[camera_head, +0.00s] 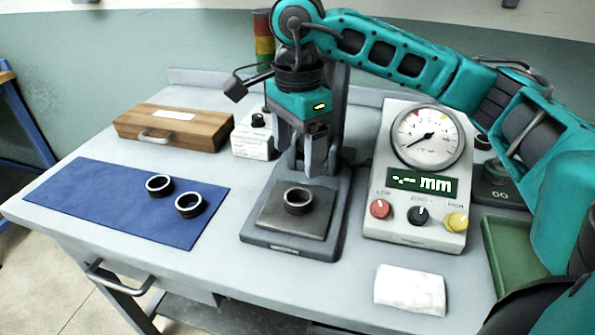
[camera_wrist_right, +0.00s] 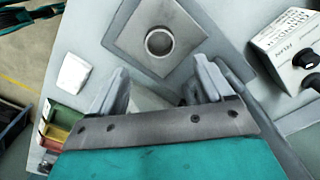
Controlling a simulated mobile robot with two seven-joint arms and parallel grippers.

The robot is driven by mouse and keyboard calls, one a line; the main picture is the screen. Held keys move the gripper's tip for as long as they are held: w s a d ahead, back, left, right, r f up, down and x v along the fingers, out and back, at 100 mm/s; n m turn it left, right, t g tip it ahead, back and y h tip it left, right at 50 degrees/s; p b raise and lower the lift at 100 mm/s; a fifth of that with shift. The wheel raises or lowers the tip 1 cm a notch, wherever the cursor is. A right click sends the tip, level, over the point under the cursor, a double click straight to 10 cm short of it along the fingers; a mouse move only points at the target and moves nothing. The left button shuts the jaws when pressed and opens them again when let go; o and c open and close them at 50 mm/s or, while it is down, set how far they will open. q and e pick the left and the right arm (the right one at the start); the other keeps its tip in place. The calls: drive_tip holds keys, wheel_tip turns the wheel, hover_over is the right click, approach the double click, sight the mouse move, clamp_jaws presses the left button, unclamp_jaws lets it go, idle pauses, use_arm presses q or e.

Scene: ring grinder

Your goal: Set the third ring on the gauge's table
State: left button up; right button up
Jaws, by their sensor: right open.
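A dark steel ring (camera_head: 299,201) lies flat on the square plate of the gauge's table (camera_head: 275,222). In the right wrist view the ring (camera_wrist_right: 159,42) sits near the middle of the plate (camera_wrist_right: 130,40). My right gripper (camera_head: 318,163) is open and empty. It hangs above and behind the ring, apart from it, in front of the gauge's column. Two more rings, a left one (camera_head: 159,185) and a right one (camera_head: 190,204), lie on the blue mat (camera_head: 110,205). My left gripper is out of view.
The dial and readout box (camera_head: 418,175) stands right of the gauge, its display showing dashes and "mm". A small white box (camera_head: 254,138) and a wooden case (camera_head: 175,128) stand behind left. A white cloth (camera_head: 409,290) and a green tray (camera_head: 512,262) lie front right.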

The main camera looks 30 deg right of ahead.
drive_tip(key=shift+r, duration=1.55)
